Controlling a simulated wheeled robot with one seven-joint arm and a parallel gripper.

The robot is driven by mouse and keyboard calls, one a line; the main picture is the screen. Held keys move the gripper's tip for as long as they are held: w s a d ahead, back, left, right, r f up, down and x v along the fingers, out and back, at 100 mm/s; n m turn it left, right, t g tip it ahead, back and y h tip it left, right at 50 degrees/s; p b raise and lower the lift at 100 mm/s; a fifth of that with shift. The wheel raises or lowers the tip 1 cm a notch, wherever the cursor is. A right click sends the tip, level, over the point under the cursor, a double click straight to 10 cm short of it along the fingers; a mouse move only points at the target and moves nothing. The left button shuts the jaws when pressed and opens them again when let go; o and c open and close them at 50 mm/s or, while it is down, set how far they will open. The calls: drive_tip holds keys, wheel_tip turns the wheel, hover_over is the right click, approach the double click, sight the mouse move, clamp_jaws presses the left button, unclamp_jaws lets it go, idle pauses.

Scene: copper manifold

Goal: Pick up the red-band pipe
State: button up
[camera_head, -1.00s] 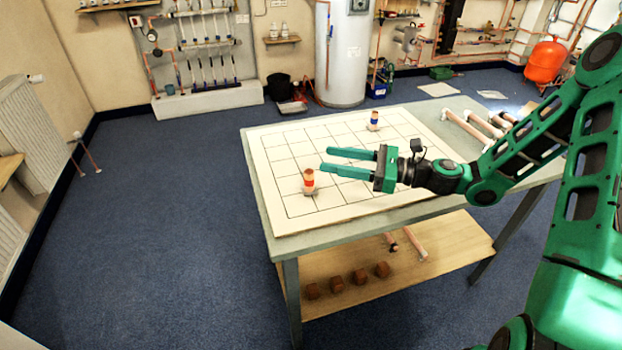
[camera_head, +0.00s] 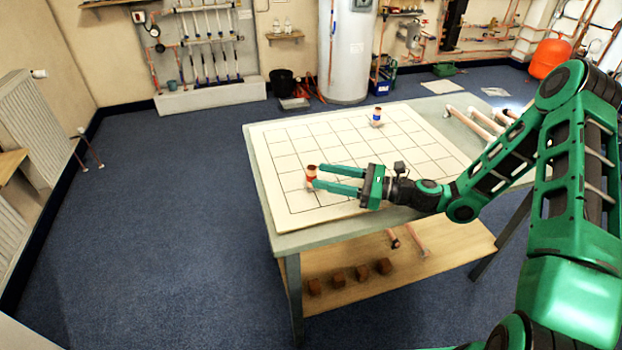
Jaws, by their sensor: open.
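The red-band pipe (camera_head: 311,173) is a short upright copper-coloured piece with a red band, near the left edge of the white gridded board (camera_head: 290,216). My gripper (camera_head: 315,177) is open and level, pointing left, with its green fingertips at the pipe. The fingertips cover part of the pipe's right side, and I cannot tell whether they touch it or how far it is between them. A second short pipe with a blue band (camera_head: 376,116) stands upright at the far side of the board.
The board lies on a grey table (camera_head: 262,208). Several copper pipes (camera_head: 478,122) lie at the table's back right. Several brown blocks (camera_head: 338,279) sit on the wooden lower shelf (camera_head: 420,268). The board between the two banded pipes is clear.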

sight(311, 172)
drive_tip(key=x, duration=0.4)
drive_tip(key=shift+a, duration=0.3)
drive_tip(key=shift+w, duration=0.1)
clamp_jaws()
drive_tip(key=shift+r, duration=0.15)
